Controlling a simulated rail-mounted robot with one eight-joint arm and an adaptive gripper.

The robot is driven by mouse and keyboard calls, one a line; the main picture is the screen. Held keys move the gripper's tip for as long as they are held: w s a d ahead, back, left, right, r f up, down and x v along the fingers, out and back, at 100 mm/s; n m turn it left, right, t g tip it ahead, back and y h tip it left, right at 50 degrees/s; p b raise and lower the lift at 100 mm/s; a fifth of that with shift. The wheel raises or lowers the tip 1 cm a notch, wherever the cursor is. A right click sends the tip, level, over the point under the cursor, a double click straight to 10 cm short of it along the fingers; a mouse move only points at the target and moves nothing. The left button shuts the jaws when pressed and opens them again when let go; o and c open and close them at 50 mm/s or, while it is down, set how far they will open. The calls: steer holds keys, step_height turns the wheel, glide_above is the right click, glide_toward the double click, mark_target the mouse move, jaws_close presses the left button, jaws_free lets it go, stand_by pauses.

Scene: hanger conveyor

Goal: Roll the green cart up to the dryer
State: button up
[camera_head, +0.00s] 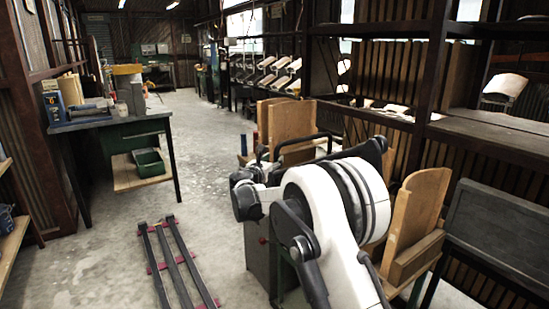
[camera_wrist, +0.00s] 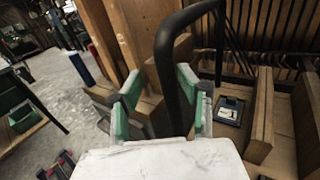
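The cart carries upright wooden boards (camera_head: 291,125) and a tan panel at right (camera_head: 418,205); green shows low on its frame, but my arm hides much of it. Its black bent handle (camera_head: 300,142) also rises through the middle of the wrist view (camera_wrist: 166,60). My gripper (camera_wrist: 158,103) has green-padded fingers spread apart, with the handle's lower part between them. The handle is close to the right finger, with a gap to the left one. In the head view my arm mostly hides the gripper. I cannot pick out the dryer with certainty.
A workbench (camera_head: 110,122) with a green bin (camera_head: 149,162) stands at left. A low rack of dark rails (camera_head: 178,265) lies on the floor in front. Shelving (camera_head: 440,125) lines the right side. The concrete aisle (camera_head: 205,135) between is clear towards the back.

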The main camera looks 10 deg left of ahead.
steer(key=d+p+v, duration=0.1)
steer(key=p+v, duration=0.3)
steer(key=v, duration=0.8)
steer(key=b+x, duration=0.2)
steer(key=x, duration=1.1)
steer(key=shift+f, duration=0.1)
jaws_close()
